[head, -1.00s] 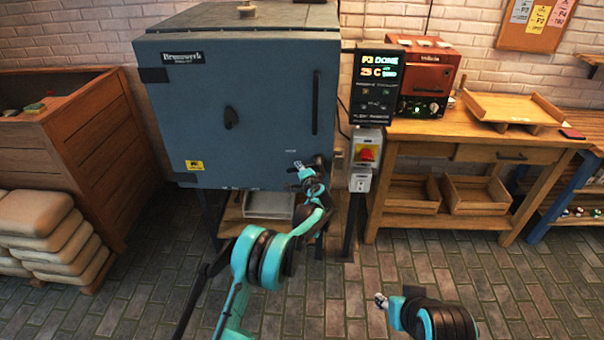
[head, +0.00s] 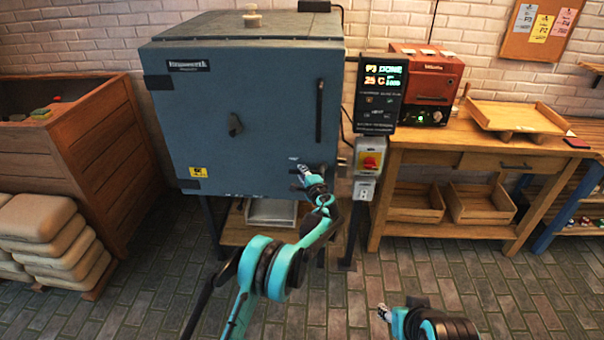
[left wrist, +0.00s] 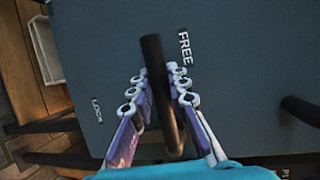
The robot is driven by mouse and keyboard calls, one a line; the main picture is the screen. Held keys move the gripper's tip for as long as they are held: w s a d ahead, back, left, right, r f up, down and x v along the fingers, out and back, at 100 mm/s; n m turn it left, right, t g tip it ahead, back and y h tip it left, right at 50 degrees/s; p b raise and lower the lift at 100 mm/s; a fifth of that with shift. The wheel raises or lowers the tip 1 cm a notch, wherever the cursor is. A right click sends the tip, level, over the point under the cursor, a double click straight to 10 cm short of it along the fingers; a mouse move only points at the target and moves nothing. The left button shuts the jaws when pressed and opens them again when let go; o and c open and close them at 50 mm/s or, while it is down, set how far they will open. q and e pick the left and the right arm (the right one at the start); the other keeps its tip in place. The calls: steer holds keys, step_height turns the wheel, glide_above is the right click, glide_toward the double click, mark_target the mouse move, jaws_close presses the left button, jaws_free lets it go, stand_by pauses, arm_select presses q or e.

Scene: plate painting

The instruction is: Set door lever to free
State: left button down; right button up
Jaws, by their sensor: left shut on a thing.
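The black door lever (left wrist: 158,85) stands between the two fingers of my left gripper (left wrist: 160,98) in the left wrist view. The gripper is shut on it. The lever's upper end lies beside the word FREE (left wrist: 185,48); the word LOCK (left wrist: 97,110) is off to the left. In the head view my left gripper (head: 302,176) is at the lower right of the blue-grey kiln door (head: 265,125), and the lever is hard to make out there. My right gripper (head: 383,313) is low in the head view, away from the kiln; its finger opening is too small to judge.
A control panel (head: 380,95) reading "P3 DONE" and a red-and-yellow switch (head: 371,162) sit just right of the kiln. A wooden workbench (head: 430,155) with a small red oven (head: 425,82) stands farther right. A wooden bin (head: 95,150) and stacked sacks (head: 45,225) are at left.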

arm_select(q)
steer(key=c, duration=1.4)
jaws_free()
steer(key=shift+c, duration=0.2)
steer(key=shift+s, duration=0.1)
steer(key=v, duration=1.2)
steer(key=shift+r, duration=0.1)
